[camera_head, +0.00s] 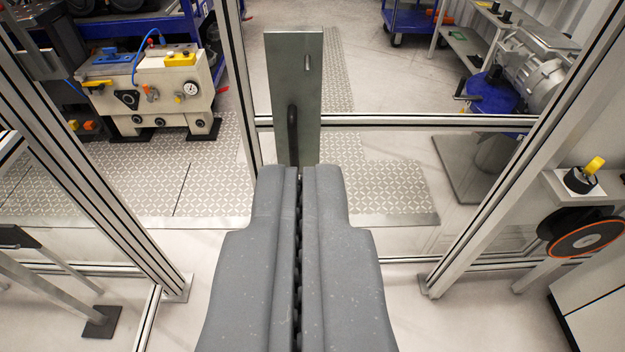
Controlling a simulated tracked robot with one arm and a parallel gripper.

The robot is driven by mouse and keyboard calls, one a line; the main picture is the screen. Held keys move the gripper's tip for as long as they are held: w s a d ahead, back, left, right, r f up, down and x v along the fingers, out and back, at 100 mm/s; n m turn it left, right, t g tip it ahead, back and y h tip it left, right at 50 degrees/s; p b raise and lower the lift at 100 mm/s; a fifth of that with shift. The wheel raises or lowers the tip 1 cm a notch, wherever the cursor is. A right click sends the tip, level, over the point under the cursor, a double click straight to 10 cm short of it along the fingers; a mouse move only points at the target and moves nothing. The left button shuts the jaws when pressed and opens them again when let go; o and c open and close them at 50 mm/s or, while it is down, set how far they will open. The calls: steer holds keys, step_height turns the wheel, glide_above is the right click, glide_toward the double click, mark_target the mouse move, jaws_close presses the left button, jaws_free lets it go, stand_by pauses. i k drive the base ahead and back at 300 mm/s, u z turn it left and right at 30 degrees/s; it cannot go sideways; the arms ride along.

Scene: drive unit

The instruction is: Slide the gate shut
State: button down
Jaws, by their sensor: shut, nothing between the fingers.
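The gate (400,122) is a metal-framed panel with a crossbar, ahead of me and to the right. Its left upright (238,80) stands right of the left frame post (95,165), with a gap between them. A tall metal plate (308,95) with a dark handle (293,135) stands near the gate's left upright. My gripper (300,170) is shut and empty, pointing at the plate's lower part. Its fingers hide the plate's bottom end. I cannot tell whether the fingertips touch the plate.
The right frame post (520,150) stands at the right, with a knob and a dark round device (582,232) beyond it. A beige machine (150,90) stands on patterned floor at the left. Pale floor in front of the frame is clear.

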mark_target(294, 53)
steer(key=i, duration=1)
